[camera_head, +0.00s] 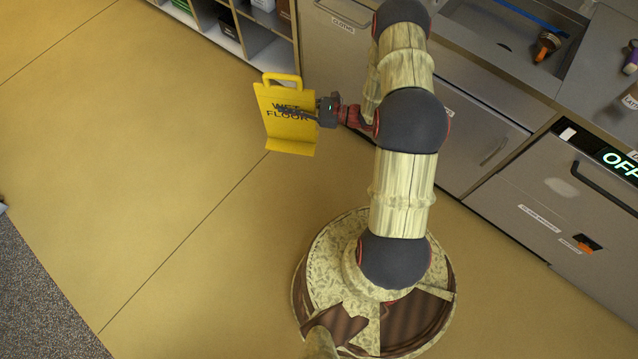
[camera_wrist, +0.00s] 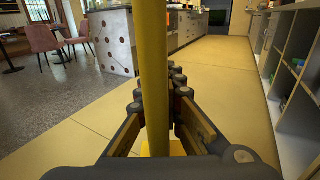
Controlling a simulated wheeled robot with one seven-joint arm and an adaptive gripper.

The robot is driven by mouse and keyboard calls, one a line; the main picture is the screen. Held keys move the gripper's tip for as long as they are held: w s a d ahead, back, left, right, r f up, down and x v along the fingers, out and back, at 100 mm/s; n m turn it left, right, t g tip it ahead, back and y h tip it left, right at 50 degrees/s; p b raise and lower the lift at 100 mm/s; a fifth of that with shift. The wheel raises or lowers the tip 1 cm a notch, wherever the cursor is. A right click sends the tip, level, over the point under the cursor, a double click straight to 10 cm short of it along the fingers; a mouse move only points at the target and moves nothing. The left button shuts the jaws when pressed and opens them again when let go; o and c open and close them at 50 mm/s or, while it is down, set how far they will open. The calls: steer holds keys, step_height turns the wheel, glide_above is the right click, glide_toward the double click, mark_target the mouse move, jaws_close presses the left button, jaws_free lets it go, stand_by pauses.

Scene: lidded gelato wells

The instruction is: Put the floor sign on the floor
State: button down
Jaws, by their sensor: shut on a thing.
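The yellow floor sign (camera_head: 290,136) reads "WET FLOOR" and has a handle at its top. In the head view it is upright and slightly tilted, left of my arm, with a folded lip at its lower edge. My gripper (camera_head: 318,112) reaches it from the right and is shut on it near the lettering. In the wrist view the sign (camera_wrist: 154,80) shows edge-on as a tall yellow strip between the fingers of my gripper (camera_wrist: 158,105). I cannot tell whether the sign's lower edge touches the floor.
The tan floor (camera_head: 170,190) is wide and clear to the left and below the sign. Open shelves (camera_head: 262,45) stand behind it, and steel drawers (camera_head: 335,60) run along the right. A grey speckled floor (camera_head: 40,300) lies at lower left. Chairs (camera_wrist: 44,38) stand far off.

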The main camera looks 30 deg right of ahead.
mark_target(314, 124)
steer(key=shift+m+t+h, duration=0.8)
steer(key=shift+t+h, duration=0.1)
steer(key=s+d+f, duration=0.1)
steer(key=d+f, duration=0.1)
steer(key=f, duration=0.1)
steer(key=s+d+f, duration=0.1)
steer(key=d+f, duration=0.2)
steer(key=f, duration=0.1)
steer(key=s+d+f, duration=0.1)
steer(key=d+f, duration=0.1)
steer(key=f, duration=0.2)
steer(key=shift+s+d+f, duration=0.1)
steer(key=shift+s+d, duration=0.2)
steer(key=shift+d, duration=0.1)
steer(key=s+d+f+m+t+h, duration=0.1)
steer(key=s+f+h, duration=0.1)
steer(key=s+f, duration=0.55)
steer(key=s+d+f+m+t+h, duration=0.15)
steer(key=s+f, duration=0.35)
steer(key=f, duration=0.6)
steer(key=s+f+m+t+h, duration=0.1)
steer(key=s+f+m+h, duration=0.1)
steer(key=s+f, duration=0.55)
steer(key=w+a+f+b, duration=0.3)
steer(key=w+f+b, duration=0.4)
steer(key=w+f, duration=0.7)
steer(key=shift+w+a+f, duration=0.15)
steer(key=shift+w+f, duration=0.15)
steer(key=shift+f, duration=0.05)
